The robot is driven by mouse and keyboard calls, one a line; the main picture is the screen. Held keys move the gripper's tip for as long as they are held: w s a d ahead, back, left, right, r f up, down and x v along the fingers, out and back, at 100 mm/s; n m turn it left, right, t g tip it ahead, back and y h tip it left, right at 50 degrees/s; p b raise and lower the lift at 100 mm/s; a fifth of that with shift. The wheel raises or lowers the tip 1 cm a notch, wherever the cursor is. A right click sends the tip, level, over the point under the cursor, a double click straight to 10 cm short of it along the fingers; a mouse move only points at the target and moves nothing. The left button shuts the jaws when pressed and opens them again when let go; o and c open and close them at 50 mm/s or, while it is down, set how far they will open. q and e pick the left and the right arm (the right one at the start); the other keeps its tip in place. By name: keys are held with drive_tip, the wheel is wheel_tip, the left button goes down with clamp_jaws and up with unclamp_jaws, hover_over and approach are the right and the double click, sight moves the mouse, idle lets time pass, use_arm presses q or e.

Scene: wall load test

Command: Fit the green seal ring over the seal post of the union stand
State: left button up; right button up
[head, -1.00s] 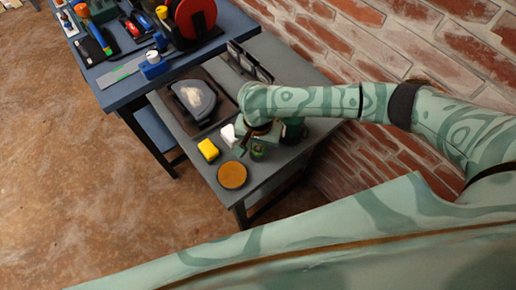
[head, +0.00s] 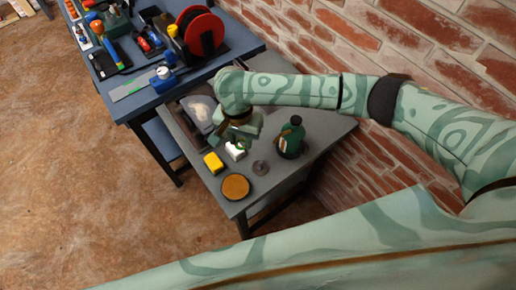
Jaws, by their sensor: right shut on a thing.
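My right gripper (head: 238,144) is above the small grey table, over the white block. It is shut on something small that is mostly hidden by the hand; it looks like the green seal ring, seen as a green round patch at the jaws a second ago. A small dark grey round piece (head: 260,168) with a darker centre lies on the table, to the right of and below the gripper. I cannot tell for sure which thing is the union stand, and no seal post shows clearly. My left gripper is not in view.
A dark green bottle-like thing (head: 290,139) stands right of the gripper. A white block (head: 235,151), yellow block (head: 213,163) and orange disc (head: 235,187) lie on the grey table (head: 292,174). A dark tray with a grey piece (head: 200,110) is partly hidden behind. A blue bench (head: 226,50) holds tools.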

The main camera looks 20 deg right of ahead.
drive_tip(key=w+a+r, duration=0.3)
drive_tip(key=w+a, duration=0.1)
drive_tip(key=a, duration=0.3)
drive_tip(key=shift+w+a+r, duration=0.2)
drive_tip(key=shift+w+r, duration=0.05)
drive_tip(key=shift+d, duration=0.1)
